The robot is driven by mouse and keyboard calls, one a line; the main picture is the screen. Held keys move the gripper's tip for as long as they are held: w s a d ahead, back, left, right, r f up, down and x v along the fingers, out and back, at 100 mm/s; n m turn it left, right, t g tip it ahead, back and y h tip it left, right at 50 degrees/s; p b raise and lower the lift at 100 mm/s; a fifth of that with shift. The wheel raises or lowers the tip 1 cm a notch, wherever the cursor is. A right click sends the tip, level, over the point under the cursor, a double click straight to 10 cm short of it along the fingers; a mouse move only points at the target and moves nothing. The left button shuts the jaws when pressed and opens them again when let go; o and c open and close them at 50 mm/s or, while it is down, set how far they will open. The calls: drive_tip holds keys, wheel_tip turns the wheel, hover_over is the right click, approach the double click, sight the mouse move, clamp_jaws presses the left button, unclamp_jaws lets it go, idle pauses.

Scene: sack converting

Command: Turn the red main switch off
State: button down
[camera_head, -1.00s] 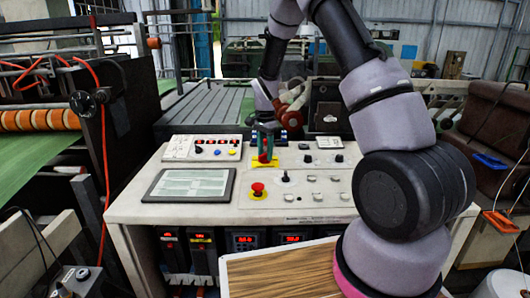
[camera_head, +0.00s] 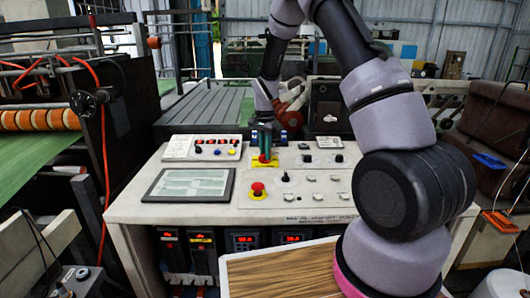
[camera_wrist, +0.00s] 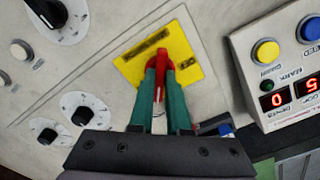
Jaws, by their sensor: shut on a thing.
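The red main switch (camera_wrist: 162,62) sits on a yellow plate (camera_wrist: 185,65) on the sloped control panel. In the wrist view its red handle shows between the green fingertips of my gripper (camera_wrist: 162,80), which is shut on it. In the head view my gripper (camera_head: 264,155) reaches down from above to the yellow plate (camera_head: 262,163), and it hides most of the switch. The exact angle of the handle is hard to tell.
A red emergency button (camera_head: 257,188) stands in front of the switch. Black knobs (camera_wrist: 82,107) lie beside it. A box with a digital display and coloured buttons (camera_head: 204,148) is to its left. A tablet-like screen (camera_head: 190,184) lies on the desk.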

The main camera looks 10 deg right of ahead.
drive_tip(key=n, duration=1.2)
drive_tip(key=shift+n, duration=2.1)
drive_tip(key=c, duration=0.9)
unclamp_jaws()
drive_tip(key=shift+r, duration=0.1)
wheel_tip(320, 180, up, 11)
drive_tip(key=shift+f, duration=0.15)
